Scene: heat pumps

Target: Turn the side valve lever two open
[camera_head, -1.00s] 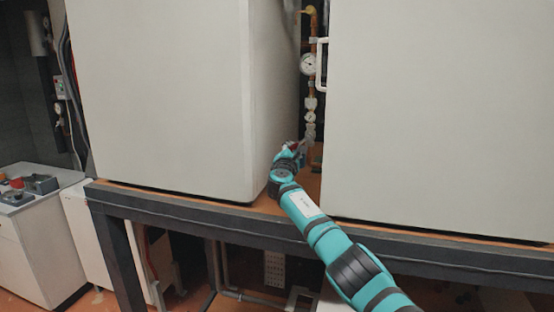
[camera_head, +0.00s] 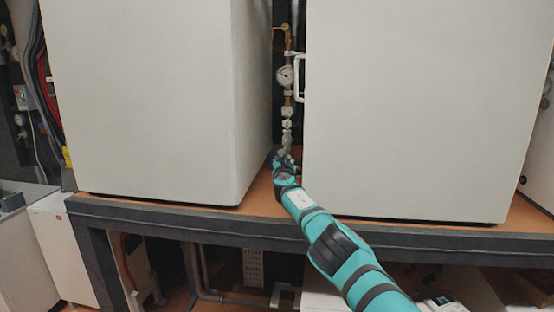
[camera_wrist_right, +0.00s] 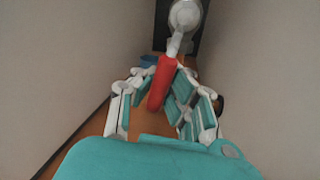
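The red lever (camera_wrist_right: 162,84) hangs from a pale valve fitting (camera_wrist_right: 178,40) in the right wrist view, its handle tilted toward me. My right gripper (camera_wrist_right: 160,90) is open, its two fingers on either side of the lever. The lever lies closer to the right finger, with a clear gap on its left; whether it touches the right finger I cannot tell. In the head view my right gripper (camera_head: 285,160) reaches into the gap between two white cabinets, at the foot of the vertical pipe (camera_head: 288,95). It hides the lever there. My left gripper is not in view.
The left cabinet (camera_head: 140,100) and right cabinet (camera_head: 410,100) wall in a narrow gap around my right arm. A gauge (camera_head: 286,75) and a white handle (camera_head: 299,78) sit above the gripper. The bench edge (camera_head: 190,222) runs below the arm.

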